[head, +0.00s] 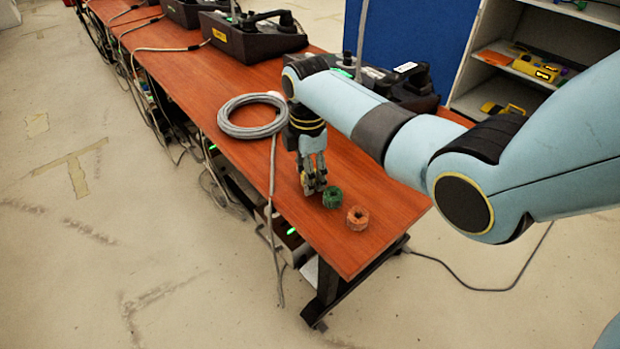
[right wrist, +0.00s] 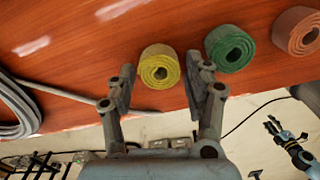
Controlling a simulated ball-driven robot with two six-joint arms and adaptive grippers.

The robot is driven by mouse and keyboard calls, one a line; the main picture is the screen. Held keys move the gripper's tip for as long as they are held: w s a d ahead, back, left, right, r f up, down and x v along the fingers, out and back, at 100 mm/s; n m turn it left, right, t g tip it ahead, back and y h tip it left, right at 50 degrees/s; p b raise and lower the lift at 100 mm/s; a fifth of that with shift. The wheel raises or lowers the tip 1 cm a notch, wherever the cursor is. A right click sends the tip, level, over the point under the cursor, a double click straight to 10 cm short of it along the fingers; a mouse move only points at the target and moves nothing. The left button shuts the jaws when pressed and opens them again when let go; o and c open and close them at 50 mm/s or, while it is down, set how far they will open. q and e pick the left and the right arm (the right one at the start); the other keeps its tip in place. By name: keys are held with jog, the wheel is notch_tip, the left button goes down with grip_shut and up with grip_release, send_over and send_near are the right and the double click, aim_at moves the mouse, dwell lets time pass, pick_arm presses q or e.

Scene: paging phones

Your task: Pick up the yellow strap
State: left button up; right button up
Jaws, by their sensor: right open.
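The yellow strap (right wrist: 160,67) is a rolled coil on the red-brown table, near its edge in the right wrist view. My right gripper (right wrist: 161,76) is open, with its two fingers apart on either side of the strap in that view. I cannot tell whether they touch it. What looks like my left gripper (right wrist: 272,127) shows small and dark at the lower right of the wrist view, away from the table.
A green strap roll (head: 332,197) lies close to my right gripper, with an orange roll (head: 357,218) beyond it near the table's corner. A grey cable coil (head: 252,115) lies behind. Black phones (head: 253,38) stand farther back. The table end (head: 385,200) is mostly bare.

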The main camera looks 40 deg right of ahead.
jog(key=shift+c, duration=0.2)
jog(key=c, duration=0.6)
jog(key=shift+o, duration=0.2)
jog(key=shift+r, duration=0.1)
